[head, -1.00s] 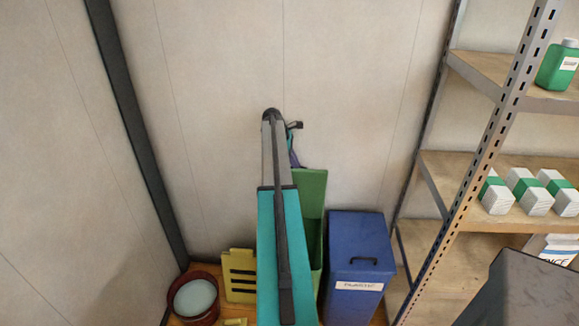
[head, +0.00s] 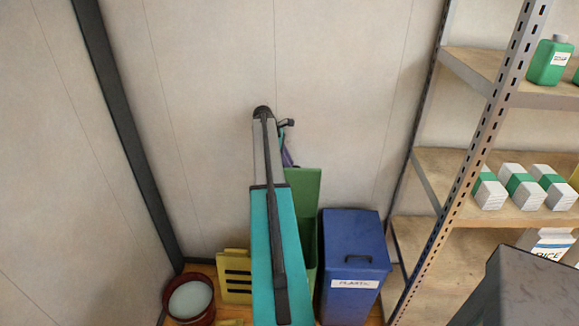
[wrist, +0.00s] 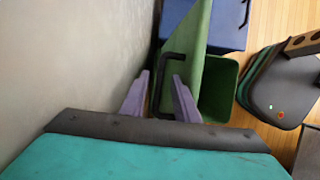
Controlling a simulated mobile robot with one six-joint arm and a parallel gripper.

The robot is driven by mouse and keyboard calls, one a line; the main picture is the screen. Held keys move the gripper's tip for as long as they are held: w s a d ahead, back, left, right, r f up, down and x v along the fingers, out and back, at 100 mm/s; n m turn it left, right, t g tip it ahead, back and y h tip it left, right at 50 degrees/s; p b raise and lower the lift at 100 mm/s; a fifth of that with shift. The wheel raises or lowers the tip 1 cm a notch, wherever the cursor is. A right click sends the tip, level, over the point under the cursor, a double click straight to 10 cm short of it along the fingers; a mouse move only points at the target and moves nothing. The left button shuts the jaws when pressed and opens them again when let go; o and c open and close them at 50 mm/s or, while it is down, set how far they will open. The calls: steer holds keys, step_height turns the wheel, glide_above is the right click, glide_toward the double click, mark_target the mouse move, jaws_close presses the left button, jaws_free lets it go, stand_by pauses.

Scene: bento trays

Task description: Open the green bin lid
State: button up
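The green bin (wrist: 219,94) stands by the wall, its dark inside partly visible in the wrist view. Its green lid (wrist: 190,62) stands raised and steeply tilted, and also shows in the head view (head: 308,205), partly behind my arm. A black bar handle (wrist: 158,90) is on the lid. My gripper (wrist: 161,75) has its two purple fingers apart, one on each side of the handle bar, with a gap showing. Whether a finger touches the handle or lid I cannot tell. In the head view my arm hides most of the gripper.
A blue bin (head: 352,250) labelled PLASTIC stands shut just right of the green one. A yellow slotted piece (head: 236,277) and a red round pot (head: 189,300) are at left. A metal shelf (head: 470,150) with bottles and boxes stands at right. The wall is close behind.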

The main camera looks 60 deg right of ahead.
steer(key=b+v, duration=0.2)
steer(key=v, duration=1)
steer(key=shift+r+b, duration=0.3)
steer(key=shift+b, duration=0.05)
steer(key=shift+a, duration=0.1)
